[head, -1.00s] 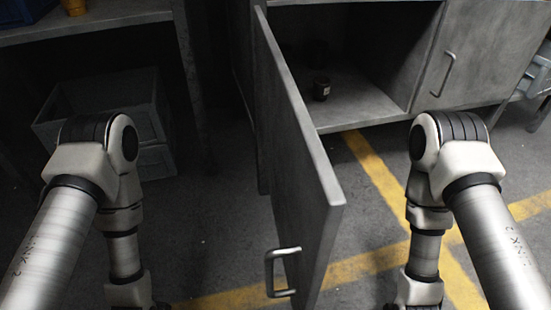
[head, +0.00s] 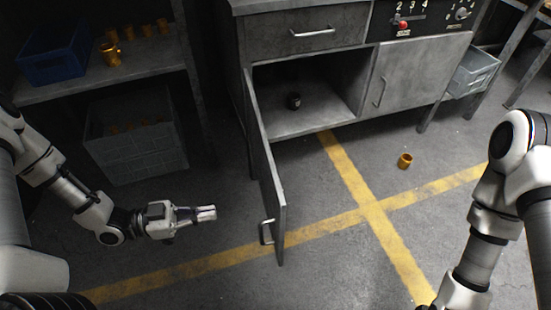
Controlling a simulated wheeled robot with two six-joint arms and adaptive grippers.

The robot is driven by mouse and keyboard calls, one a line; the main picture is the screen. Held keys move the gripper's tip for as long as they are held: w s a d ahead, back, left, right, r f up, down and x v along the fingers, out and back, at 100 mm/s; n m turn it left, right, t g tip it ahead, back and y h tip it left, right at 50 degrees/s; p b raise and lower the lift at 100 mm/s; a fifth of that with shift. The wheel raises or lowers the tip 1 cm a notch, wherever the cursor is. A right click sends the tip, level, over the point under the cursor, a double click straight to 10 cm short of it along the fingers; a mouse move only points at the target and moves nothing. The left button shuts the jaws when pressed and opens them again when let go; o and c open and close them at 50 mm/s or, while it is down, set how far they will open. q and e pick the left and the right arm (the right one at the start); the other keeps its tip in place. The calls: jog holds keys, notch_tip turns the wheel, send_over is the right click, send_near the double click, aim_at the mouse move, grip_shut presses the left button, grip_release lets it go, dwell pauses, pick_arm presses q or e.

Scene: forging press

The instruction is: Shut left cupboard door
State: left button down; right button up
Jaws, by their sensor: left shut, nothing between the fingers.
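The left cupboard door (head: 265,165) stands wide open, swung out toward me from the cabinet's left side. Its handle (head: 266,232) is on the face turned to the left, near the free edge. The open cupboard compartment (head: 310,112) shows a small dark object (head: 294,101) on its floor. My left gripper (head: 208,213) is shut and empty, to the left of the door and apart from it, pointing right toward the door. My right arm is at the right edge; its gripper is out of the picture.
The right cupboard door (head: 415,75) is shut. A brass-coloured piece (head: 405,160) lies on the floor right of the open door. A shelf (head: 85,80) with a blue bin (head: 55,55) and a grey crate (head: 135,140) below stand at left. Floor around the door is clear.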

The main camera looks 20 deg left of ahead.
pick_arm(q)
notch_tip(320, 180, up, 4)
jog(key=a+p, duration=0.1)
jog(key=b, duration=0.6)
send_near(275, 189)
jog(key=shift+t, duration=0.3)
jog(key=x, duration=0.6)
jog(key=shift+d+f, duration=0.25)
jog(key=shift+d, duration=0.1)
jog(key=shift+w+d, duration=0.25)
pick_arm(e)
jog(key=shift+w+f, duration=0.2)
jog(key=shift+f, duration=0.95)
